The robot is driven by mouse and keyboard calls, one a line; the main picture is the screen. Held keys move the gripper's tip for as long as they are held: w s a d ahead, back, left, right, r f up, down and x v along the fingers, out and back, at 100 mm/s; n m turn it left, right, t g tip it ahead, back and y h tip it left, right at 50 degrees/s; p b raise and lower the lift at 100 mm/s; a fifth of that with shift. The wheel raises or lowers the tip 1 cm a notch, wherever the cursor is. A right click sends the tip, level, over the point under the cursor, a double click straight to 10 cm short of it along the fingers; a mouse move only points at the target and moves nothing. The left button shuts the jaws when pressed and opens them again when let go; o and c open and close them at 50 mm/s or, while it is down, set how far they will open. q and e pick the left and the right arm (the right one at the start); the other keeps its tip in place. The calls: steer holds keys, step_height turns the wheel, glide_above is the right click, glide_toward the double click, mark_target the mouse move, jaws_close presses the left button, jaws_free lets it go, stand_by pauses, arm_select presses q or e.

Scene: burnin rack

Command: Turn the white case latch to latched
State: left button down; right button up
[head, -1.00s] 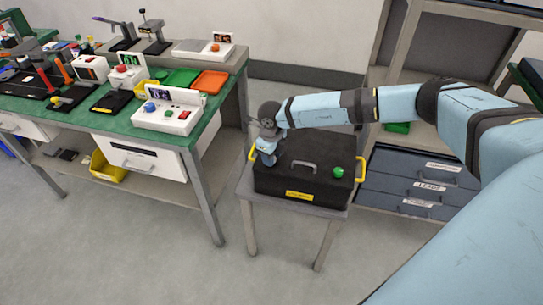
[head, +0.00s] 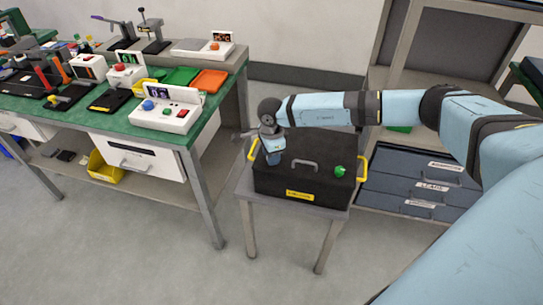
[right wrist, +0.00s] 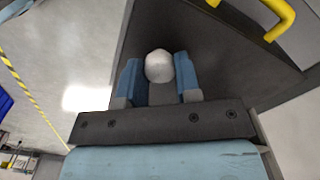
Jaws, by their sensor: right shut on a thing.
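The white case latch (right wrist: 159,66) shows as a round white knob in the right wrist view. In the head view my gripper and wrist hide it at the left of the lid. My right gripper (head: 273,160) points down onto the lid there. In the right wrist view its blue fingers (right wrist: 158,73) are shut on the white latch, one on each side. My left gripper is not in view.
A yellow side handle (head: 361,165) sticks out at the case's right. A green-topped workbench (head: 75,118) with several devices stands to the left. Dark drawers (head: 415,185) stand right of the stand. The floor in front is clear.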

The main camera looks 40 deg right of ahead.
steer(key=shift+n, duration=1)
steer(key=o, duration=0.9)
steer(key=shift+o, duration=0.2)
step_height(320, 180, up, 14)
steer(key=shift+p, duration=0.3)
